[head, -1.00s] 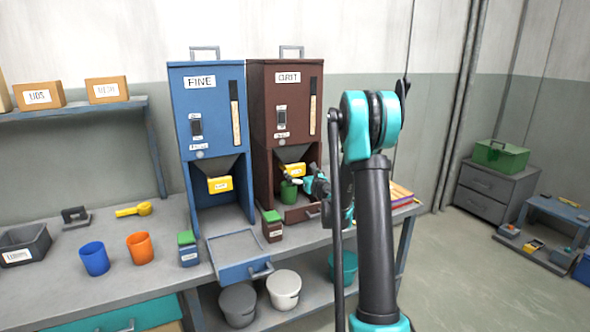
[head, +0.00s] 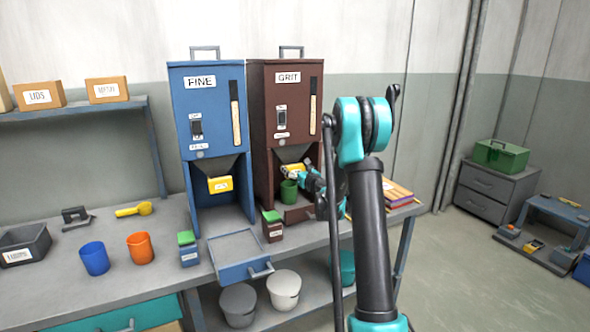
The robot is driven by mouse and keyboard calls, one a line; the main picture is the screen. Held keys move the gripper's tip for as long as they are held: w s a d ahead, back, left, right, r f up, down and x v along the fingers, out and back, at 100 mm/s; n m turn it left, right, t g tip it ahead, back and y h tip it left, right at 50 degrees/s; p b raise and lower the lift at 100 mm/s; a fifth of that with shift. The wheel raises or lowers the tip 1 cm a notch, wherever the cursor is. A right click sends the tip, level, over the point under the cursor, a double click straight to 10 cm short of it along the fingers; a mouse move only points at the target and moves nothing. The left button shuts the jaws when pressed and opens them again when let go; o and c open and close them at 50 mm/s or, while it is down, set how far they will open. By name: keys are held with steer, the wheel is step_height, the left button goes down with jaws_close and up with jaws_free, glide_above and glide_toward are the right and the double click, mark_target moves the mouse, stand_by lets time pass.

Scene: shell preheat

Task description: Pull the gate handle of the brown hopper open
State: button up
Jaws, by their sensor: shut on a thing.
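The brown hopper (head: 262,110), labelled GRIT, stands on the workbench to the right of the blue hopper. Its yellow gate handle (head: 291,167) is under the dark chute in the hopper's opening. My gripper (head: 296,173) reaches into this opening from the right and is shut on the yellow handle, partly covering it. The fingertips are small in the view, so the exact grip is hard to see. A green cup (head: 289,192) stands upright inside the opening, below the handle.
The blue hopper (head: 207,110), labelled FINE, stands close on the left with its tray drawer (head: 238,250) pulled out. A small brown jar with a green lid (head: 272,231) stands before the brown hopper. Books (head: 398,192) lie to the right.

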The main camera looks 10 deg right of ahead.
steer(key=c, duration=0.8)
steer(key=shift+v, duration=2.45)
steer(key=shift+c, duration=0.2)
steer(key=o, duration=1.7)
glide_toward(296, 169)
steer(key=v, duration=0.5)
steer(key=shift+s+d+r, duration=0.15)
steer(key=shift+s+d, duration=0.1)
steer(key=shift+s, duration=0.05)
steer(key=shift+a, duration=0.1)
